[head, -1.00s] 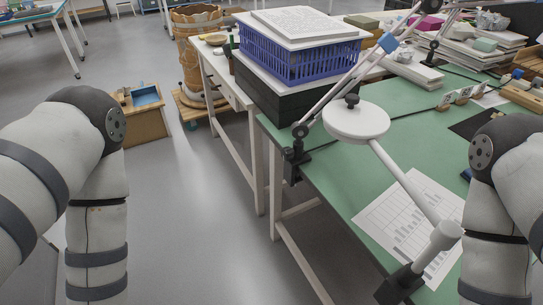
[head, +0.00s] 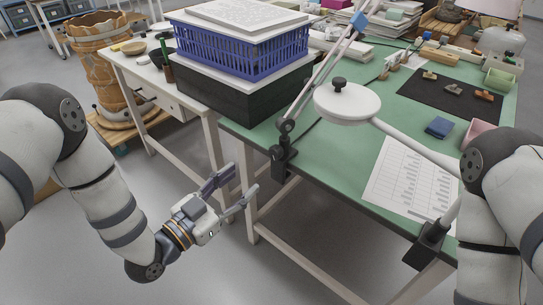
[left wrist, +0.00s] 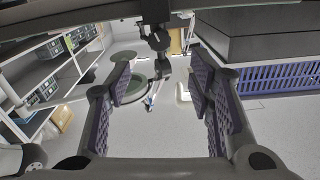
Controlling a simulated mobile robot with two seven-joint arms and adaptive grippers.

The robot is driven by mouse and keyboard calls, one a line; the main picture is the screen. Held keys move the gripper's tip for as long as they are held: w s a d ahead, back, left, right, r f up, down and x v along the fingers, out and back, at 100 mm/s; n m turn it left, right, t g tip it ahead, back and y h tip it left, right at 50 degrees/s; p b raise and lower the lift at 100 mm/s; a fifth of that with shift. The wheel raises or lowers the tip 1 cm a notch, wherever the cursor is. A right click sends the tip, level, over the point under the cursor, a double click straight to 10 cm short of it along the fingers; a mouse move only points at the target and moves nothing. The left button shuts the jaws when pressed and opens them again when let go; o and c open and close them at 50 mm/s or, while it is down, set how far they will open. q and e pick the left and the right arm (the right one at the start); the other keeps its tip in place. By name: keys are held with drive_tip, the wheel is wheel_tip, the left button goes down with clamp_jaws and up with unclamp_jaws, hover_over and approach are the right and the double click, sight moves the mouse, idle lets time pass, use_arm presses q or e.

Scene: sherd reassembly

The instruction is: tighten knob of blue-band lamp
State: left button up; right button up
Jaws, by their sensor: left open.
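The blue-band lamp has a jointed grey arm with a blue band (head: 359,20), and rises from a black clamp (head: 283,162) on the bench's left edge. A dark round joint or knob (head: 287,126) sits just above this clamp. My left gripper (head: 238,188) is open and empty, left of and below the clamp, apart from it. In the left wrist view its padded fingers (left wrist: 160,95) stand wide apart. That view looks upside down; the dark lamp joint (left wrist: 160,40) and blue band (left wrist: 150,103) show between the fingers. My right gripper is out of view.
A white round lamp head (head: 347,104) reaches over the green bench (head: 335,165) from a second clamp (head: 430,244). A blue crate (head: 240,50) stands on a black box (head: 240,95) behind the first clamp. Open floor lies below my left gripper.

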sight(273, 155)
use_arm(q)
drive_tip(key=b+x, duration=0.1)
drive_tip(key=x, duration=1)
drive_tip(key=shift+d, duration=0.1)
clamp_jaws()
drive_tip(key=shift+s+r+m+p, duration=0.15)
drive_tip(key=shift+m+p, duration=0.15)
drive_tip(key=shift+m, duration=1)
drive_tip(key=shift+f, duration=0.2)
